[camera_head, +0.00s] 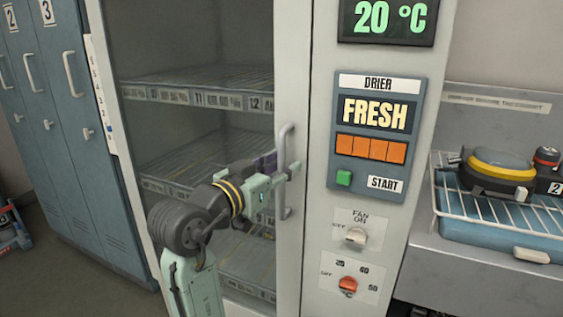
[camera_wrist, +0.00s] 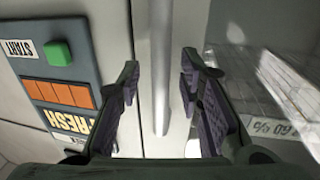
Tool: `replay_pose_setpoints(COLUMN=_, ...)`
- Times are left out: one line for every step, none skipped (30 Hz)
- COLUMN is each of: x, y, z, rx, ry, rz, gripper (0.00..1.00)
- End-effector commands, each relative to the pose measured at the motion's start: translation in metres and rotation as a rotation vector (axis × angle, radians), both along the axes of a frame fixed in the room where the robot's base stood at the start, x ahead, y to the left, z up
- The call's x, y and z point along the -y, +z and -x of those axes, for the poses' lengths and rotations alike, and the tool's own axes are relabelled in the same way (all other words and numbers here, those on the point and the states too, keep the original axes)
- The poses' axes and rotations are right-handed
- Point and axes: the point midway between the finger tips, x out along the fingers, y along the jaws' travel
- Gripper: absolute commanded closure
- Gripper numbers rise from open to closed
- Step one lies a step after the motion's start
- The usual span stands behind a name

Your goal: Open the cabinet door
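The cabinet door (camera_head: 292,75) is a tall glass door in a pale frame, and it looks closed in the head view. Its handle (camera_head: 283,207) is a vertical grey bar on the door's right edge. The handle (camera_wrist: 161,55) also shows in the wrist view, which is turned upside down. My gripper (camera_head: 292,170) is at the middle of the handle. In the wrist view my gripper (camera_wrist: 160,72) is open, with one finger on each side of the bar. Gaps show between the fingers and the bar, so neither seems to touch it.
Right of the door is a control panel (camera_head: 376,138) with a green button and knobs (camera_head: 355,236). Blue lockers (camera_head: 50,110) stand at the left. A counter with a wire rack (camera_head: 480,212) and a yellow-black device (camera_head: 497,165) is at the right. Shelves (camera_head: 200,88) show behind the glass.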

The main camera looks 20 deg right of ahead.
Motion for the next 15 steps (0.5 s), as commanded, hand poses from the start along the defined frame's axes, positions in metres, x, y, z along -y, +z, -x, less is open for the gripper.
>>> replay_pose_setpoints(x=0.0017, y=0.0001, z=-0.0011, rx=0.0, ry=0.0, rz=0.0, gripper=0.67)
replay_pose_setpoints(x=0.002, y=0.0, z=-0.0016, rx=0.0, ry=0.0, rz=0.0, gripper=0.67)
replay_pose_setpoints(x=0.0024, y=-0.0002, z=-0.002, rx=0.0, ry=0.001, rz=0.0, gripper=0.67)
replay_pose_setpoints(x=0.0024, y=-0.0002, z=-0.0021, rx=0.0, ry=0.001, rz=0.0, gripper=0.67)
replay_pose_setpoints(x=0.0024, y=-0.0003, z=-0.0021, rx=0.0, ry=0.001, rz=0.0, gripper=0.67)
replay_pose_setpoints(x=0.0023, y=-0.0003, z=-0.0022, rx=0.0, ry=0.001, rz=0.0, gripper=0.67)
replay_pose_setpoints(x=0.0022, y=-0.0004, z=-0.0021, rx=0.0, ry=0.001, rz=0.0, gripper=0.67)
replay_pose_setpoints(x=0.0022, y=-0.0003, z=-0.0021, rx=0.0, ry=0.001, rz=0.0, gripper=0.67)
replay_pose_setpoints(x=0.0021, y=-0.0003, z=-0.002, rx=0.0, ry=0.001, rz=0.0, gripper=0.67)
replay_pose_setpoints(x=0.0021, y=-0.0004, z=-0.002, rx=0.0, ry=0.001, rz=0.0, gripper=0.69)
replay_pose_setpoints(x=0.0021, y=-0.0004, z=-0.002, rx=0.0, ry=0.001, rz=0.0, gripper=0.71)
replay_pose_setpoints(x=0.002, y=-0.0003, z=-0.002, rx=0.0, ry=0.001, rz=0.0, gripper=0.74)
replay_pose_setpoints(x=0.002, y=-0.0003, z=-0.002, rx=0.0, ry=0.001, rz=0.0, gripper=0.76)
replay_pose_setpoints(x=0.0019, y=-0.0003, z=-0.0019, rx=0.0, ry=0.001, rz=0.0, gripper=0.78)
replay_pose_setpoints(x=0.0019, y=-0.0003, z=-0.0019, rx=0.0, ry=0.001, rz=0.0, gripper=0.8)
